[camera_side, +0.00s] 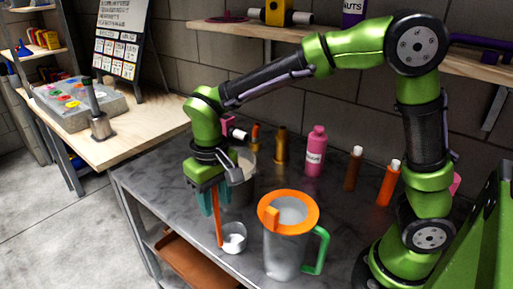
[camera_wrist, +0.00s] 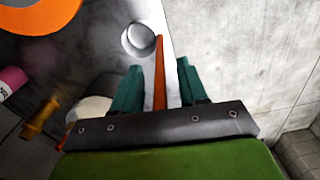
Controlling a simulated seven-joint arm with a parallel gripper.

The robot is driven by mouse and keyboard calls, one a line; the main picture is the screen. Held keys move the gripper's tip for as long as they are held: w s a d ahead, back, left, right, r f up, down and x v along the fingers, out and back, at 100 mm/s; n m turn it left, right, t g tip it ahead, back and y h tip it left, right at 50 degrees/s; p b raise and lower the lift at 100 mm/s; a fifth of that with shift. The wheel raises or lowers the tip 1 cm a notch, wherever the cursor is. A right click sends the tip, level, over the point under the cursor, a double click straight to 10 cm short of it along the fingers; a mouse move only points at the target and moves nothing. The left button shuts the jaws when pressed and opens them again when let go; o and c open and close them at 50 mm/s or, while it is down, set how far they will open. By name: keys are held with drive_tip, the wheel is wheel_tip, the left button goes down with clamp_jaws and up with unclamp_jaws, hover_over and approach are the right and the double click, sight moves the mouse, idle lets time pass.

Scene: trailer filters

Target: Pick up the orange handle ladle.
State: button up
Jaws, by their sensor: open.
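The ladle has a thin upright orange handle (camera_side: 219,222) and a small pale cup (camera_side: 234,240) at its foot, on the grey table. My gripper (camera_side: 211,197) points down over the ladle, with its teal fingers around the upper part of the handle. In the wrist view the handle (camera_wrist: 159,78) runs between the two open fingers (camera_wrist: 158,86), with a gap visible on each side. The ladle's round cup (camera_wrist: 140,40) shows beyond the fingertips. The very top of the handle is hidden by my gripper.
A clear pitcher (camera_side: 283,245) with an orange lid and green handle stands right of the ladle. A grey container (camera_side: 240,185) is close behind my gripper. A pink bottle (camera_side: 315,152) and several smaller bottles line the back. The table's left part is clear.

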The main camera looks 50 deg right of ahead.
clamp_jaws()
drive_tip(key=shift+r, duration=0.1)
